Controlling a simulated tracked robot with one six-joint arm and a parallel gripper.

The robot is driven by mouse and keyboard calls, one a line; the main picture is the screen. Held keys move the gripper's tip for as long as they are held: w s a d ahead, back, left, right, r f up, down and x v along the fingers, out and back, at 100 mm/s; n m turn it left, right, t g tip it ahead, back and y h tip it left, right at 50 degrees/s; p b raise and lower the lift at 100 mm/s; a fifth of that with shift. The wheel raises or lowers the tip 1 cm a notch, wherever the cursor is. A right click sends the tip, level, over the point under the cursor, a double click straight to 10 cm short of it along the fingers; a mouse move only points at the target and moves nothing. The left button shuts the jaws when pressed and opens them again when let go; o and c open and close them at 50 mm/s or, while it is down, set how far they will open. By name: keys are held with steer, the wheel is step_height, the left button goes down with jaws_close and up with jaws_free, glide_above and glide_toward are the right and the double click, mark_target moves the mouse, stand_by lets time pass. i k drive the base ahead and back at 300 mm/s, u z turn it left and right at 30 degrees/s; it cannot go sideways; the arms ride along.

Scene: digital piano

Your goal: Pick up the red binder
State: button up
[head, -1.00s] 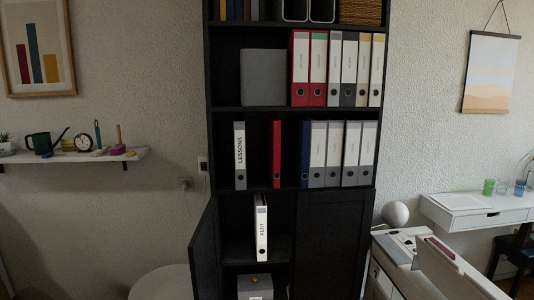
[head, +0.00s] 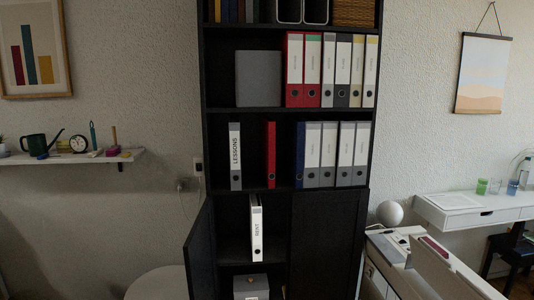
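A narrow all-red binder (head: 270,154) stands upright on the middle shelf of the black bookcase, with free space on both sides. The white LESSONS binder (head: 235,156) is to its left and a dark blue binder (head: 300,155) to its right. On the shelf above, two more binders with red edges and pale labels stand at the left of a row, the first red one (head: 294,70) next to a second (head: 312,70). My gripper is not in view.
The bookcase's lower left door (head: 198,250) stands open; a RENT binder (head: 256,228) is inside. A round pale surface (head: 160,284) is at the lower left. A white desk (head: 470,212) and a white unit (head: 395,262) are at the right.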

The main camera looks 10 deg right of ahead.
mark_target(268, 125)
steer(key=z, duration=0.05)
steer(key=i, duration=1)
steer(key=u, duration=0.05)
